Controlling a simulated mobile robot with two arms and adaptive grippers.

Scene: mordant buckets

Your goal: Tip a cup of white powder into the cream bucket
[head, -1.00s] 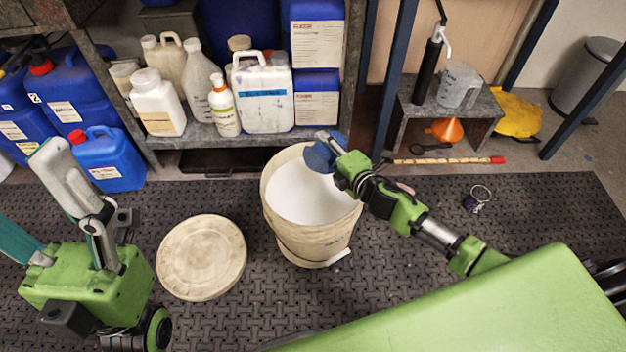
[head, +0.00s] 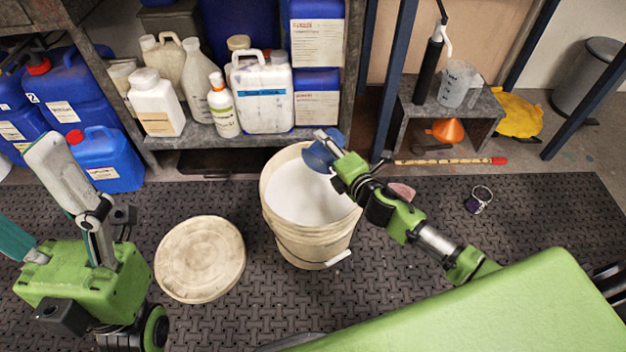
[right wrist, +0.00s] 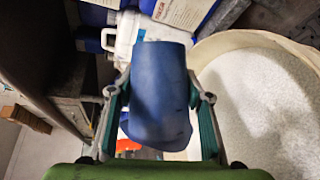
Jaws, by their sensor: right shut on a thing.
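The cream bucket (head: 308,232) stands upright on the dark mat, open, with white powder (head: 302,193) inside. My right gripper (head: 333,148) is shut on a blue cup (head: 320,157) at the bucket's right back rim, partly over the opening. In the right wrist view the blue cup (right wrist: 160,95) sits between both fingers, with the bucket (right wrist: 225,42) and its white powder to the right. The cup's inside is hidden, so I cannot tell what it holds. My left gripper (head: 32,195) is at the far left, fingers spread and empty, away from the bucket.
A round cream lid (head: 200,258) lies on the mat left of the bucket. Behind stands a shelf (head: 262,142) with bottles and a white jug (head: 262,95). Blue canisters (head: 108,160) stand at the left. A low stand (head: 478,108) holds a clear jug (head: 456,83). The mat at right is mostly clear.

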